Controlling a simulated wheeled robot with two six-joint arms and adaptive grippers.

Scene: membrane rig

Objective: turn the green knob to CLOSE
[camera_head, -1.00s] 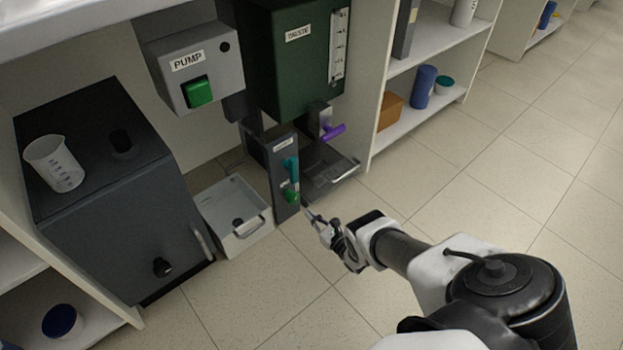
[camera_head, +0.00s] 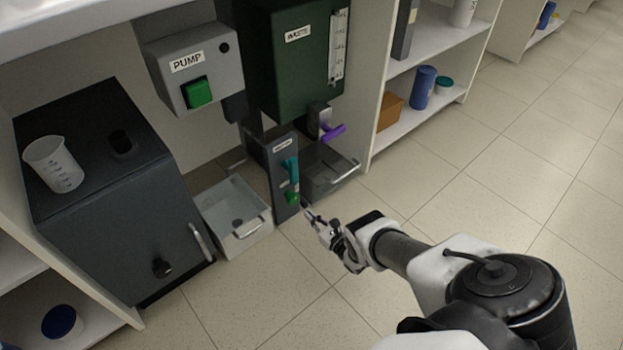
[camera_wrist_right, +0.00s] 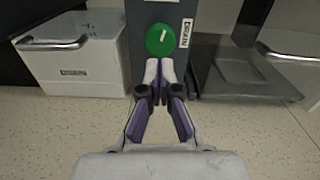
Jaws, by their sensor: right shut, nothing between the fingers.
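The green knob (camera_head: 292,198) is low on the front of a dark narrow panel (camera_head: 284,165), under a teal handle (camera_head: 290,170). In the right wrist view the round green knob (camera_wrist_right: 160,40) bears a short white mark, with a DRAIN label (camera_wrist_right: 186,32) beside it. My right gripper (camera_head: 306,206) is shut and empty, its tips just in front of the knob. In the right wrist view the gripper's tips (camera_wrist_right: 159,64) lie just below the knob; I cannot tell whether they touch it. No CLOSE mark is readable. My left gripper is not in view.
A white DRAIN bin (camera_head: 234,232) stands left of the panel, and a grey tray (camera_head: 335,178) right of it. Above hang the PUMP box (camera_head: 195,68), the dark green tank (camera_head: 290,75) and a purple handle (camera_head: 334,132). Open floor lies to the right.

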